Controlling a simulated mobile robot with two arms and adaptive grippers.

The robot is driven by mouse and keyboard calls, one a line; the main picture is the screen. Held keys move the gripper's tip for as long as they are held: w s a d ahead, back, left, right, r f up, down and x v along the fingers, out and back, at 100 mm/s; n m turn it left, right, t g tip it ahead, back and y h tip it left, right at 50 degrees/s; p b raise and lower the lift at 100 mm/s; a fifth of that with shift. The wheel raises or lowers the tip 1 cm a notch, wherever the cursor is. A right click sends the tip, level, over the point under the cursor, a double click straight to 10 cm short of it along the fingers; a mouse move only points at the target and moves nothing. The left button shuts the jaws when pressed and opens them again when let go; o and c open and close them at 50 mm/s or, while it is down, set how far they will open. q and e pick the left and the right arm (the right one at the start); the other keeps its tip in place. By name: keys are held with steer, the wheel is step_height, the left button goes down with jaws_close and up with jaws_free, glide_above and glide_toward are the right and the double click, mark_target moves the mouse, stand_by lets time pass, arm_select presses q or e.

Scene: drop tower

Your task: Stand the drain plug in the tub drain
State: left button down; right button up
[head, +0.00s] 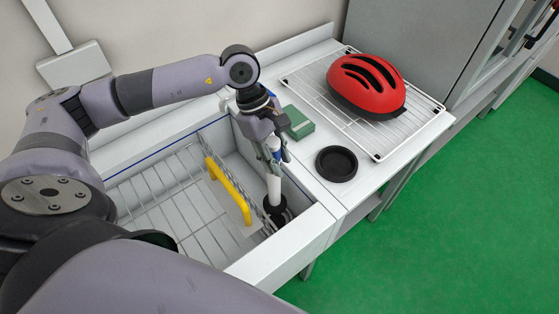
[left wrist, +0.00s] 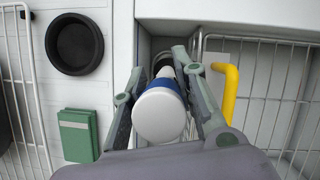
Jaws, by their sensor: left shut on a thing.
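The drain plug (head: 273,188) is a white upright rod with a blue band near its top and a black lower end. It is in the right end of the white tub (head: 287,242), beside the wire rack. My left gripper (head: 273,152) is shut on its upper part from above. In the left wrist view the plug's white round top (left wrist: 160,116) sits between the two fingers (left wrist: 162,100). Dark round parts show at its foot; I cannot tell plug base from drain, or whether the plug is seated. My right gripper is out of view.
A wire rack with a yellow handle (head: 228,190) fills the tub left of the plug. On the counter are a green box (head: 299,123), a black round dish (head: 336,163) and a red helmet (head: 367,84) on a wire grid. The counter's front right is clear.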

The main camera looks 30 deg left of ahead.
arm_select(q)
steer(key=w+a+f+n+t+y+b, duration=0.2)
steer(key=w+a+f+n+t+b, duration=0.2)
steer(key=n, duration=1.1)
steer(key=shift+a+f+t+y+b, duration=0.4)
steer(key=shift+a+f+t+b, duration=0.1)
steer(key=shift+a+f, duration=0.4)
steer(key=shift+w+a+r, duration=0.1)
steer(key=shift+w, duration=0.05)
steer(key=shift+n, duration=0.3)
